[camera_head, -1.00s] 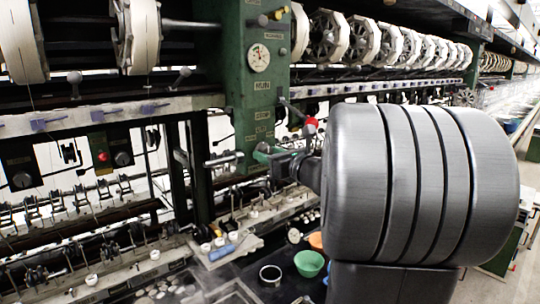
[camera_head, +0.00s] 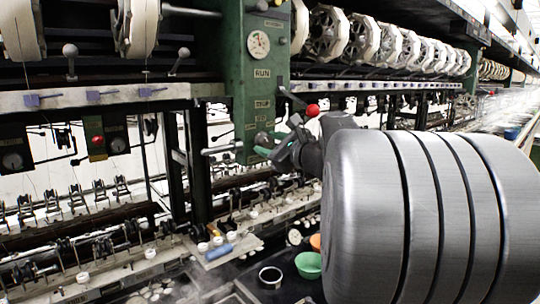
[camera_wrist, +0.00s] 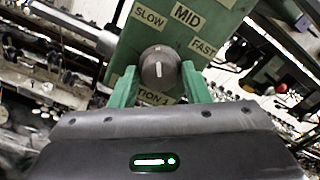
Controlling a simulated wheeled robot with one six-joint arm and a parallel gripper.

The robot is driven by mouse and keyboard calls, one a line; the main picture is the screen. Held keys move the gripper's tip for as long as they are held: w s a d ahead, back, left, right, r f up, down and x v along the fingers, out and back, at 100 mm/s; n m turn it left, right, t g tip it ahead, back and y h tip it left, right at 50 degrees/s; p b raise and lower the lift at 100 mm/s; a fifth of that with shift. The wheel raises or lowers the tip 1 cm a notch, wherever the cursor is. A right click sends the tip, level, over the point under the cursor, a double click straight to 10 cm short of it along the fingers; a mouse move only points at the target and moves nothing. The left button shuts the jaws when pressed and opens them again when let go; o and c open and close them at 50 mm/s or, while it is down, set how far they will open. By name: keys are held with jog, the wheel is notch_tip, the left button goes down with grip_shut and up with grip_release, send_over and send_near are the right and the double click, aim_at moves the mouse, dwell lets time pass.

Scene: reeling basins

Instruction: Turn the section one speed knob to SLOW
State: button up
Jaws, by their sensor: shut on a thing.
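The speed knob (camera_wrist: 158,66) is a grey round knob on the green post (camera_head: 238,75). In the wrist view the SLOW label (camera_wrist: 150,17), MID label (camera_wrist: 187,15) and FAST label (camera_wrist: 202,46) sit above and right of it, tilted. The knob's white mark stands upright in that view, closer in line with SLOW than with MID. My gripper (camera_wrist: 158,70) has one green finger on each side of the knob and is shut on it. In the head view my gripper (camera_head: 264,148) meets the post's lower front, partly hidden by my arm.
A red-balled lever (camera_head: 312,110) stands just above my gripper. A gauge (camera_head: 258,44) and RUN label (camera_head: 262,72) are higher on the post. A metal bar (camera_head: 222,148) juts out left of the knob. A green bowl (camera_head: 308,265) stands below.

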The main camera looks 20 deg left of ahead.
jog(key=shift+n+b, duration=0.9)
jog(key=shift+n, duration=0.2)
jog(key=o, duration=0.8)
jog(key=b+v, duration=0.2)
jog(key=v, duration=1.2)
jog(key=shift+b, duration=0.35)
jog(key=shift+a, duration=0.15)
